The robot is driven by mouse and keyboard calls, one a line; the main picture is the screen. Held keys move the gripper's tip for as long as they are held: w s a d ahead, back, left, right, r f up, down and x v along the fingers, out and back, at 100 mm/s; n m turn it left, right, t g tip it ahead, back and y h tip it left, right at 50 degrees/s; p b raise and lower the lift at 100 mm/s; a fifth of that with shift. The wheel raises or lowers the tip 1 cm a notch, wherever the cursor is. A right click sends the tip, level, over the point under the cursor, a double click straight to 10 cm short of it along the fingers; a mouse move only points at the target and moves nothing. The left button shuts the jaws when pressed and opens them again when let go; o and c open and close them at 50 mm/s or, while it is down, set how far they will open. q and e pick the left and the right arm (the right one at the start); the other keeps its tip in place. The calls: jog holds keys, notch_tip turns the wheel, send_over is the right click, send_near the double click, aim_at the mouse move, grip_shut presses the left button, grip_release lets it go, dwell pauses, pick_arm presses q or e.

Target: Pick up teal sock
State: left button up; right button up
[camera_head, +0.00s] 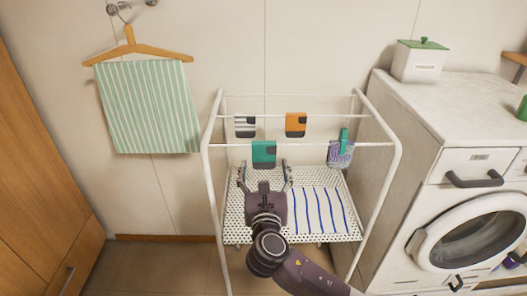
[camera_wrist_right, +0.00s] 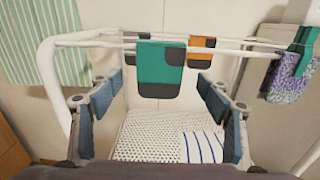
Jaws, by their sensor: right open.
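The teal sock (camera_head: 264,152), with dark patches, hangs over the front bar of the white drying rack (camera_head: 208,160). It also hangs in the upper middle of the right wrist view (camera_wrist_right: 160,62). My right gripper (camera_head: 264,168) is open just in front of and below the sock. In the right wrist view the spread fingers (camera_wrist_right: 160,92) stand to either side of the sock, with clear space between them and it, and nothing is held. My left gripper is not in either view.
An orange sock (camera_head: 295,122) and a grey striped sock (camera_head: 245,124) hang on the bar behind. A purple speckled sock (camera_head: 340,154) with a teal clip hangs to the right. Dotted and striped cloths lie lower on the rack. A washing machine (camera_head: 470,210) stands at right.

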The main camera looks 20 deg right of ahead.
aim_at(264, 156)
jog(key=shift+x, duration=1.15)
jog(key=c, duration=1.1)
jog(key=shift+c, duration=0.2)
